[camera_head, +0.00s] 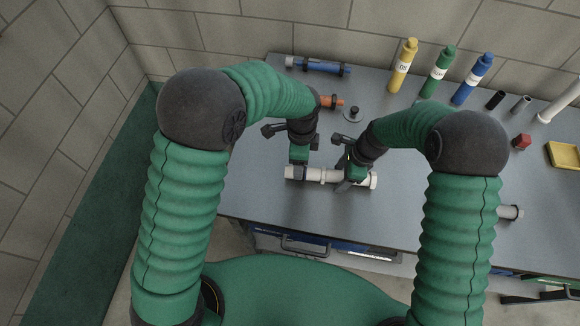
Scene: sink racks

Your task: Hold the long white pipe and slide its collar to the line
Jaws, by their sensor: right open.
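The long white pipe (312,174) lies roughly left to right near the front edge of the grey table. My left gripper (298,173) is shut on the pipe near its left end. My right gripper (350,182) is open at the pipe, toward its right end. A raised white ring, which looks like the collar (329,175), shows between the two grippers. A wider white rim (373,180) shows at the right end. The line on the pipe cannot be made out. The gripper fingers hide parts of the pipe.
A blue pipe (318,66) lies at the back left. Yellow (403,66), green (438,72) and blue (473,80) bottles stand along the back. An orange piece (334,102) and a black-knobbed disc (353,113) lie behind my grippers. A yellow tray (564,155) is at far right.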

